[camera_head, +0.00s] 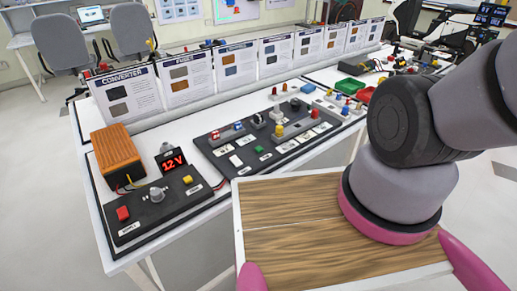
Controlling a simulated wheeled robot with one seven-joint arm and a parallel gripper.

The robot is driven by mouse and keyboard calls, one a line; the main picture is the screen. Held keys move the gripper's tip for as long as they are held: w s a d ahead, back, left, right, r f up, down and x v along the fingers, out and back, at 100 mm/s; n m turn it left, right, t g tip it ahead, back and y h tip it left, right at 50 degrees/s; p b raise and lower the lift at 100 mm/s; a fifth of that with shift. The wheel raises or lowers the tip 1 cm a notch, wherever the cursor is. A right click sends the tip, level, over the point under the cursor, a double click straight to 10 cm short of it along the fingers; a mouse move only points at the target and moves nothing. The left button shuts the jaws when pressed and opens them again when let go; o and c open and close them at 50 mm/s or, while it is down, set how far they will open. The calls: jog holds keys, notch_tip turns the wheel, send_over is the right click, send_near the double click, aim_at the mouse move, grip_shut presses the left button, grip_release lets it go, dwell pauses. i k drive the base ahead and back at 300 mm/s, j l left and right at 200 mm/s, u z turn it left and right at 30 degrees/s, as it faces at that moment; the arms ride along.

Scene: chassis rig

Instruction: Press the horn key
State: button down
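A black control panel (200,158) with several keys, knobs and switches lies on the white bench. It carries a green key (259,149), a white key (236,160), a red part (215,135) and a yellow part (279,131). A second black panel (137,222) at the left holds a red key (123,213), a grey knob (156,194) and a yellow key (187,180). The labels are too small to read, so I cannot tell which one is the horn key. My gripper is out of view; only my grey arm links show at the right.
An orange finned box (117,152) and a red 12 V display (172,161) sit at the bench's left end. Information boards (185,78) line the back. Green and red trays (349,86) lie farther right. Grey chairs (61,43) stand behind; floor is open at left.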

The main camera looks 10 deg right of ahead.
aim_at(260, 149)
jog(key=i+l+u, duration=0.1)
jog(key=l, duration=0.2)
jog(key=i+l+u, duration=0.2)
jog(key=i+l, duration=0.15)
jog(key=l, duration=0.25)
jog(key=i+l+u, duration=0.1)
jog(key=l, duration=0.25)
jog(key=i+l+u, duration=0.1)
jog(key=l, duration=0.25)
jog(key=i, duration=0.05)
